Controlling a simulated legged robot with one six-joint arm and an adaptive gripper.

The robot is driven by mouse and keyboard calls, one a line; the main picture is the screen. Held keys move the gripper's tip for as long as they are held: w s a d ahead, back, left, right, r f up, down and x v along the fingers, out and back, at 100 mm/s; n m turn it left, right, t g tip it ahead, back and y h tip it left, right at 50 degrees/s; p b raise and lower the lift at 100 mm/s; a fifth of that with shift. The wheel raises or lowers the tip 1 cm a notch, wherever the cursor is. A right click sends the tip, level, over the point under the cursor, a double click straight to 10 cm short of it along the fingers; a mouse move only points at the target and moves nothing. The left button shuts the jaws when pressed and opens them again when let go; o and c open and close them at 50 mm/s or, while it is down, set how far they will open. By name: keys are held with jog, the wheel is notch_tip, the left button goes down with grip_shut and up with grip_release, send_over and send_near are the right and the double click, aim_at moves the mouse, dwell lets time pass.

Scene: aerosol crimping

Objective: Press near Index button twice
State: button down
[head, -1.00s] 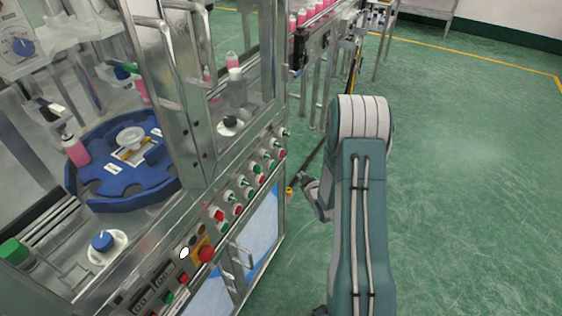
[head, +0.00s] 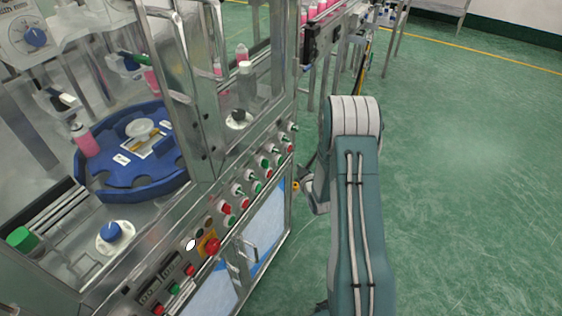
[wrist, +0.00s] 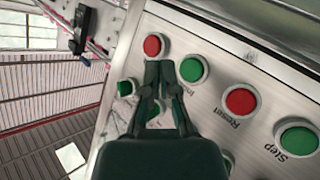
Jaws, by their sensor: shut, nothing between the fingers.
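In the wrist view, a green button (wrist: 192,69) sits on the steel panel, with a label starting "In" beside it, partly hidden by my finger. My gripper (wrist: 160,66) is shut and empty. Its fingertips appear just left of this green button and below a red button (wrist: 153,46) in the picture. I cannot tell whether they touch the panel. In the head view my gripper is mostly hidden behind my arm, and I cannot tell which panel button is the Index one.
A red Reset button (wrist: 240,100) and a green Step button (wrist: 297,138) lie to the right along the panel. Another green button (wrist: 126,87) is left of my fingers. In the head view, a red emergency knob (head: 212,246) and door handles stick out. Green floor (head: 460,200) is clear on the right.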

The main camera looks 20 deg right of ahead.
aim_at(280, 161)
jog(key=shift+w+a, duration=1.3)
jog(key=shift+w, duration=0.25)
jog(key=shift+w+a, duration=0.1)
jog(key=shift+w+a+r, duration=0.1)
jog(key=shift+w+a, duration=0.05)
jog(key=shift+w, duration=0.05)
dwell(0.3)
